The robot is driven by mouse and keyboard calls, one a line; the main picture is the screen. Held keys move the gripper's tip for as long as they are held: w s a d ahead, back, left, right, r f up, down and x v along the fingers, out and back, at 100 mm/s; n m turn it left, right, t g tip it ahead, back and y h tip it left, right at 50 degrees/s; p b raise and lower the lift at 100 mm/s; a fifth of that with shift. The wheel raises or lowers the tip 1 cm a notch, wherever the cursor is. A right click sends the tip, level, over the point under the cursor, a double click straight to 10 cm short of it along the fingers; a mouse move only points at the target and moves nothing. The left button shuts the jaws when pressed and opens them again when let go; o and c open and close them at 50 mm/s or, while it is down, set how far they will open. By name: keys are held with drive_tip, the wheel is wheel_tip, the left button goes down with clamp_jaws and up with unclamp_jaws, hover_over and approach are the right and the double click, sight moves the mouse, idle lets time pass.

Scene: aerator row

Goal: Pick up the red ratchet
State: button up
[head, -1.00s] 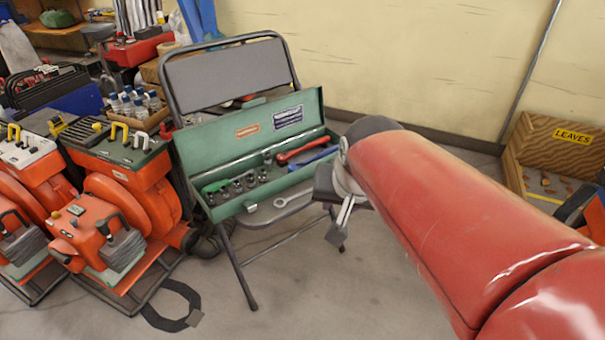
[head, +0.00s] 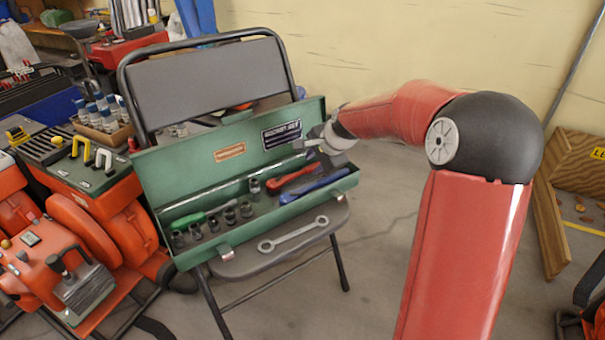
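The red ratchet (head: 287,179) lies in the open green toolbox (head: 190,245), right of the sockets, its handle slanting up to the right. A blue-handled tool (head: 314,186) lies just in front of it. My gripper (head: 312,150) is above the right part of the toolbox, near the lid and over the ratchet's right end. It seems apart from the ratchet. The fingers are small and partly hidden by the wrist, so I cannot tell whether they are open or shut.
The toolbox rests on a folding chair (head: 228,75). A wrench (head: 293,234) lies on the seat in front. Several sockets (head: 212,222) and a green screwdriver (head: 200,213) fill the box's left. Orange machines (head: 95,235) stand close at left. A wooden leaf bin (head: 575,160) stands at right.

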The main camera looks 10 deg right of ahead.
sight(310, 167)
drive_tip(key=x, duration=0.4)
drive_tip(key=shift+s, duration=0.1)
clamp_jaws()
drive_tip(key=shift+r, duration=0.1)
